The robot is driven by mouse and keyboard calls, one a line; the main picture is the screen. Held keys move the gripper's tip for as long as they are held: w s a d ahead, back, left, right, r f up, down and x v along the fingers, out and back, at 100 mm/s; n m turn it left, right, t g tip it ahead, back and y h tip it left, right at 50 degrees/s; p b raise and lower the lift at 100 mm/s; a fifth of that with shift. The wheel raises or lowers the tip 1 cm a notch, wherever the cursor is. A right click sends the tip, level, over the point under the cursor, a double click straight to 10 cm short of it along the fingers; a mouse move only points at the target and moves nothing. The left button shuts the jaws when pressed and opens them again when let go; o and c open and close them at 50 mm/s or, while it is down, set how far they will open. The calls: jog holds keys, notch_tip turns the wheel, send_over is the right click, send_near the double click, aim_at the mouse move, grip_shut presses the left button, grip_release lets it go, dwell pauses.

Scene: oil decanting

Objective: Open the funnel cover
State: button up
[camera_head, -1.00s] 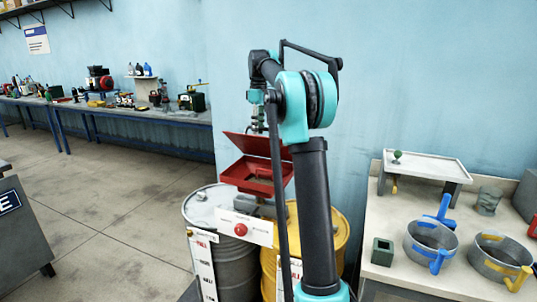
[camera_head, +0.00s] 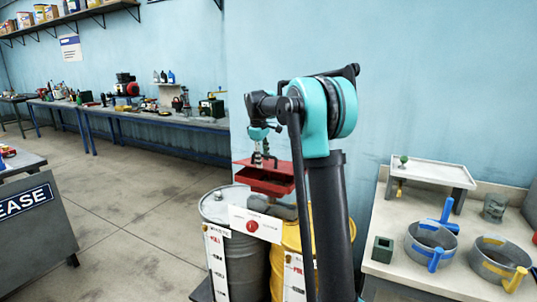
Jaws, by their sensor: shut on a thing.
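The red funnel (camera_head: 268,186) is a square box on top of two drums, grey on the left and yellow on the right. Its red cover (camera_head: 284,163) is a flat plate lying nearly level over the funnel, with a dark gap showing beneath. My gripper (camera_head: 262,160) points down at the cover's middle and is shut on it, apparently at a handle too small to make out. My arm hides the funnel's right side.
The grey drum (camera_head: 240,262) and yellow drum (camera_head: 284,238) carry a white sign with a red knob (camera_head: 252,226). At right, a table (camera_head: 390,262) holds two grey pans and a small rack. A long workbench (camera_head: 165,118) runs along the back left wall.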

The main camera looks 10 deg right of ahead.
notch_tip(320, 180, up, 16)
jog(key=s+a, duration=0.2)
jog(key=s, duration=0.1)
jog(key=s+d+f+m, duration=0.2)
jog(key=s+f, duration=0.4)
jog(key=f, duration=0.3)
jog(key=shift+s+d+f+m+t, duration=0.2)
jog(key=shift+d+f+m+t, duration=0.1)
jog(key=shift+m, duration=0.2)
